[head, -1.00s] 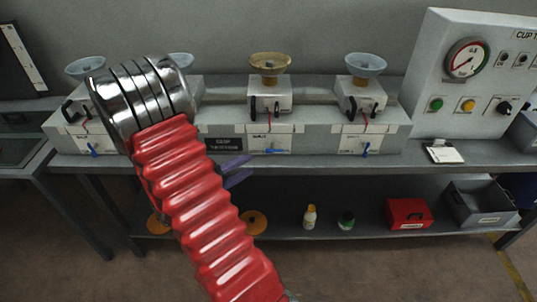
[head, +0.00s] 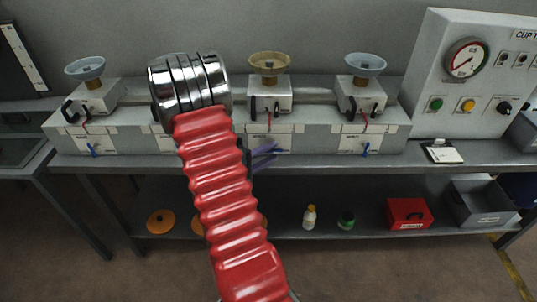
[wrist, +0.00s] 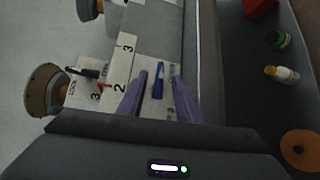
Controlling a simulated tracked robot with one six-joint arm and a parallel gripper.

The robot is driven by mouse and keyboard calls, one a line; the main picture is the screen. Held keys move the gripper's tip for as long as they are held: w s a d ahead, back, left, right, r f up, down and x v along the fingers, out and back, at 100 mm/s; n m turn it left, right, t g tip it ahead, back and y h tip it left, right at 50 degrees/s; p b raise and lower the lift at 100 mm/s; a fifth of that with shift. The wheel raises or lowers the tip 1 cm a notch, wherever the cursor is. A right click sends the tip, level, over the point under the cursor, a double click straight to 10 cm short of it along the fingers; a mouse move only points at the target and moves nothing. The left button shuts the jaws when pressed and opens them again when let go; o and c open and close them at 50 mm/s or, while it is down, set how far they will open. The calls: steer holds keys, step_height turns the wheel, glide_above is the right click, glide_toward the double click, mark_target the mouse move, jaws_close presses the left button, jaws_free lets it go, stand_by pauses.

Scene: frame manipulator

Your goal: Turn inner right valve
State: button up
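The inner right valve is a small blue handle (wrist: 159,78) on a white labelled plate (wrist: 155,95), on the unit below the brown cup (head: 270,66). In the wrist view the handle lies lengthwise between the purple fingertips, close to them. My gripper (wrist: 159,76) is open, with a gap on both sides of the handle; I cannot tell whether it touches. In the head view my gripper (head: 274,153) is in front of that unit, and its fingers largely hide the handle.
Other blue valves are at the far left (head: 93,150) and far right (head: 366,150). My red arm hides the inner left unit. A control panel (head: 470,75) stands at right. The shelf below holds a red box (head: 409,214), bottles and orange discs.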

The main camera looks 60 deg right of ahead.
steer(key=shift+c, duration=0.5)
jaws_close()
steer(key=shift+a, duration=0.15)
